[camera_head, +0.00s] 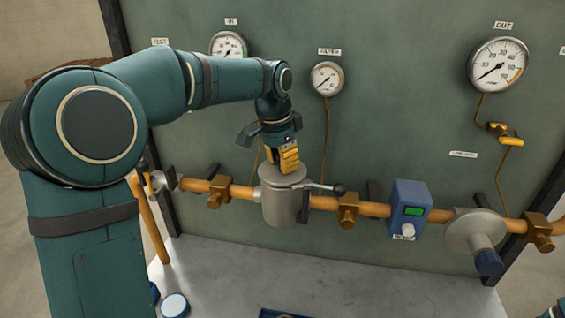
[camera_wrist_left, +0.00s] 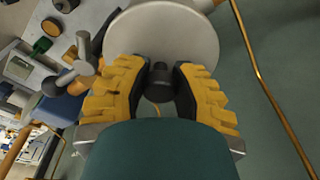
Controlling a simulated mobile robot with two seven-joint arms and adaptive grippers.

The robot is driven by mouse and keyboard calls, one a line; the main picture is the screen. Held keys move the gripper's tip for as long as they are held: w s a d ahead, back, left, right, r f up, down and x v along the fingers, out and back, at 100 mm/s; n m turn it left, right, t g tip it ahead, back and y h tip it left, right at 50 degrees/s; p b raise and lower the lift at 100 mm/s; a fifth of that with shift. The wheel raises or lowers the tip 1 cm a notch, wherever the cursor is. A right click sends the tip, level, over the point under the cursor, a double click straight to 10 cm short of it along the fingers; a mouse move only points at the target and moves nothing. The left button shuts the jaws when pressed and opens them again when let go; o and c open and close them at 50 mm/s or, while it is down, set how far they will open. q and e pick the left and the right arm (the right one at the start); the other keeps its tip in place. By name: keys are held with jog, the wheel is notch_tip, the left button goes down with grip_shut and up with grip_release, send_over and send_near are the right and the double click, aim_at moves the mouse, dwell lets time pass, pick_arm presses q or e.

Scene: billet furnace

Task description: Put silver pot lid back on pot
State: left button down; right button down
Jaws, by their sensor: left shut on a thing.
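The silver pot (camera_head: 283,210) is a grey cylinder set in the copper pipe line on the panel. Its round silver lid (camera_head: 270,176) is at the pot's top, roughly level; I cannot tell whether it touches the rim. My left gripper (camera_head: 288,165) points down over the lid, with its yellow fingers shut on the lid's knob. In the left wrist view the dark knob (camera_wrist_left: 161,82) is between the yellow fingers, and the grey lid (camera_wrist_left: 165,30) shows beyond them. The fingers hide the knob in the head view. My right gripper is not in view.
A black-tipped lever (camera_head: 325,187) sticks out right of the pot. The pipe (camera_head: 375,209) carries brass fittings and a blue box (camera_head: 408,205) with a green display. Gauges hang on the green panel above. The grey surface below the pipe is mostly clear.

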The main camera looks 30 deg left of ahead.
aim_at(276, 171)
pick_arm(q)
jog(key=shift+f, duration=0.1)
jog(key=shift+f, duration=0.4)
jog(key=c, duration=0.8)
grip_release()
jog(key=shift+r, duration=0.15)
jog(key=shift+r, duration=0.25)
jog(key=r, duration=0.4)
jog(key=s+r+p, duration=0.1)
jog(key=r, duration=0.3)
jog(key=r+p, duration=0.1)
jog(key=r, duration=0.3)
jog(key=shift+s+a+r, duration=0.1)
jog(key=shift+s+a, duration=0.15)
jog(key=shift+a, duration=0.15)
